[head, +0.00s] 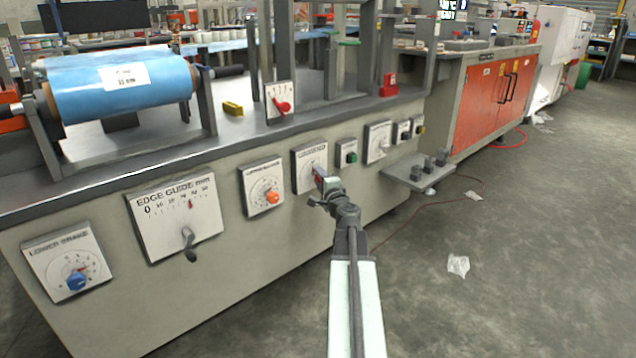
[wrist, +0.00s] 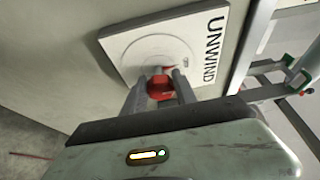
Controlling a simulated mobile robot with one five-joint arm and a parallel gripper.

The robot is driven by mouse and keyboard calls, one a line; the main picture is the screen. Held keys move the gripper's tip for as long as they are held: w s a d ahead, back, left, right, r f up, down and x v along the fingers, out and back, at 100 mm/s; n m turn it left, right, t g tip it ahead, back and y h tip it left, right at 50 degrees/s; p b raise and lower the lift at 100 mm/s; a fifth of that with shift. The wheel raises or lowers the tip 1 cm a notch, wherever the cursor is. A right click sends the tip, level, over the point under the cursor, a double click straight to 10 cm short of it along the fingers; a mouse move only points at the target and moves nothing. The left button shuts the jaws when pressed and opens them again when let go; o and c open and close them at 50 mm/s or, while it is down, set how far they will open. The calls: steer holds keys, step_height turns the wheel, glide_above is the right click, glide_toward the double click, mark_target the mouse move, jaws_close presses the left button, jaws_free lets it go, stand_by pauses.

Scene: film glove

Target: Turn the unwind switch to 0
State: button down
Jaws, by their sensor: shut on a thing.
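The unwind switch shows in the wrist view as a white square plate (wrist: 133,47) marked UNWIND with a red knob (wrist: 160,87) at its middle. In the head view its plate (head: 303,181) is on the front of the grey machine, partly hidden by my gripper (head: 321,184). In the wrist view my gripper (wrist: 161,91) has one finger on each side of the red knob and is shut on it. The knob's pointer and the scale marks are too hidden and blurred to read.
Left of it are a plate with an orange knob (head: 272,197), the edge guide plate (head: 175,213) and a blue lower brake knob (head: 77,282). Right are a green button (head: 351,157) and a dial plate (head: 377,142). A small shelf (head: 405,176) juts out. The floor at right is mostly clear.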

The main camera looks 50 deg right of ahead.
steer(key=shift+w+a, duration=0.1)
steer(key=shift+a, duration=0.05)
steer(key=c, duration=1)
jaws_free()
steer(key=v, duration=0.8)
steer(key=shift+f, duration=0.1)
